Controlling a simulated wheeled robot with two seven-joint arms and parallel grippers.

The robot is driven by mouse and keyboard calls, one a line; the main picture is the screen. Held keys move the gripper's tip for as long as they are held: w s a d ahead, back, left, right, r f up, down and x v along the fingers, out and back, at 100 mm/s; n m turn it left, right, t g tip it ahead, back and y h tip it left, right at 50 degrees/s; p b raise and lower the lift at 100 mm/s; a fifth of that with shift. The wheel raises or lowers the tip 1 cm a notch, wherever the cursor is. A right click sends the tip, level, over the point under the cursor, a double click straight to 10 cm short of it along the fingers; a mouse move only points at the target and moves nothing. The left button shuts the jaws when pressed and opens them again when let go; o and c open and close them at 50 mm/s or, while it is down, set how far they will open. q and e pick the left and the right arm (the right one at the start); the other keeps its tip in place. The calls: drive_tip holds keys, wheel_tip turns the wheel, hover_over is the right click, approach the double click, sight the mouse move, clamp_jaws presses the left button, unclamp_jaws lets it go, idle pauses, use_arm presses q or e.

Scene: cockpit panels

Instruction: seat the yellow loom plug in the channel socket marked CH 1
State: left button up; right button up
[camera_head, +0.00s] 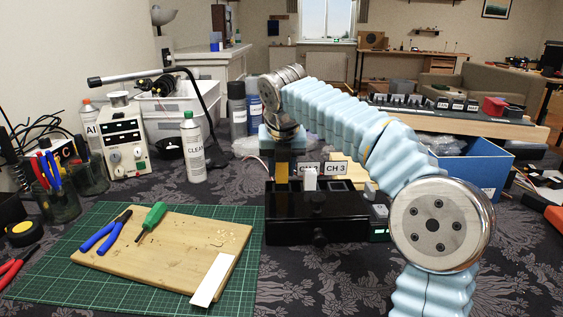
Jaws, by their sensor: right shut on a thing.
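The black channel box (318,228) stands on the patterned cloth near the middle. Its labels CH 2 (309,168) and CH 3 (335,169) show; the CH 1 marking and socket cannot be made out behind my gripper and the plug. My right gripper (282,160) points down over the left end of the box, shut on the yellow loom plug (282,178). The plug looks upright; whether it is in the socket or just above it, I cannot tell. A white plug (310,179) stands beside it at CH 2. My left gripper is not in view.
A wooden board (165,262) on a green cutting mat (105,221) holds blue pliers and a green screwdriver at left. A blue bin (480,170) is at right. My right arm covers the right middle.

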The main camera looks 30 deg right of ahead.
drive_tip(key=shift+f, duration=0.35)
drive_tip(key=shift+r+p, duration=0.1)
drive_tip(key=shift+p, duration=0.85)
idle(1.2)
drive_tip(key=shift+f+b, duration=0.4)
drive_tip(key=shift+f, duration=0.45)
drive_tip(key=o, duration=1.1)
drive_tip(key=p+v, duration=0.2)
drive_tip(key=v, duration=1.2)
drive_tip(key=shift+p, duration=0.35)
drive_tip(key=shift+s+f, duration=0.1)
drive_tip(key=shift+s, duration=0.05)
